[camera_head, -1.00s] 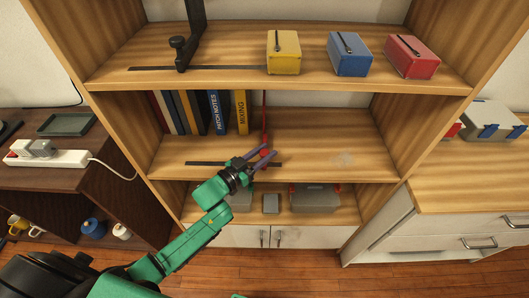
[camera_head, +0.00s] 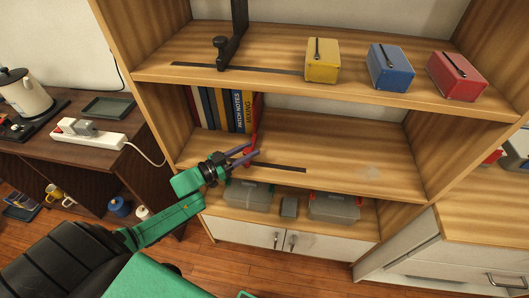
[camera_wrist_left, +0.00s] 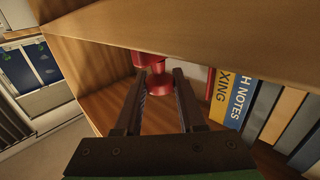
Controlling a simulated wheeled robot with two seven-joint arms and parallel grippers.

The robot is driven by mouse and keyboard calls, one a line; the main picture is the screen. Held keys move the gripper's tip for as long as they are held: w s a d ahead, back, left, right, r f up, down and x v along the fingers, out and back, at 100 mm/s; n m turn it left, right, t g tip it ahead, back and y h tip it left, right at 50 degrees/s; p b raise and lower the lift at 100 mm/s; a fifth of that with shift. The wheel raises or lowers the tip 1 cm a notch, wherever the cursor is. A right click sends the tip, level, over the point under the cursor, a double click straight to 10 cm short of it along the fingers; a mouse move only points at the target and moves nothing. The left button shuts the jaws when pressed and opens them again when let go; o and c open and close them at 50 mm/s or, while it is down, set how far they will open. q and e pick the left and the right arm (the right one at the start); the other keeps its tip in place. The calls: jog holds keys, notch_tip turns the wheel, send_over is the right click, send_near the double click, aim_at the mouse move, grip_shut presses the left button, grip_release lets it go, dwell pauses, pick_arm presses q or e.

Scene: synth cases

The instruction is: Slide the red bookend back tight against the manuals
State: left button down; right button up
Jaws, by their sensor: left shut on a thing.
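The red bookend (camera_head: 252,138) stands on the middle shelf at the right end of the row of manuals (camera_head: 222,110). In the head view its upright overlaps the last, yellow manual, with no clear gap. My left gripper (camera_head: 254,151) is shut on the lower front of the bookend. In the left wrist view, the bookend's red round part (camera_wrist_left: 158,62) lies between the fingers (camera_wrist_left: 160,80). The manuals (camera_wrist_left: 245,105) stand upright to the right there, with a thin red edge beside the yellow one. Whether they touch cannot be told for sure.
A dark slotted strip (camera_head: 283,168) runs along the middle shelf's front, and the shelf is bare to the right. The upper shelf holds a black bookend (camera_head: 235,40) and yellow, blue and red boxes. Grey bins (camera_head: 335,207) stand below.

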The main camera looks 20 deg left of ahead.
pick_arm(q)
jog(key=shift+a+f, duration=0.1)
jog(key=shift+a, duration=0.05)
jog(key=c, duration=0.5)
grip_release()
jog(key=v, duration=1.4)
jog(key=shift+s+a, duration=0.15)
jog(key=shift+s, duration=0.2)
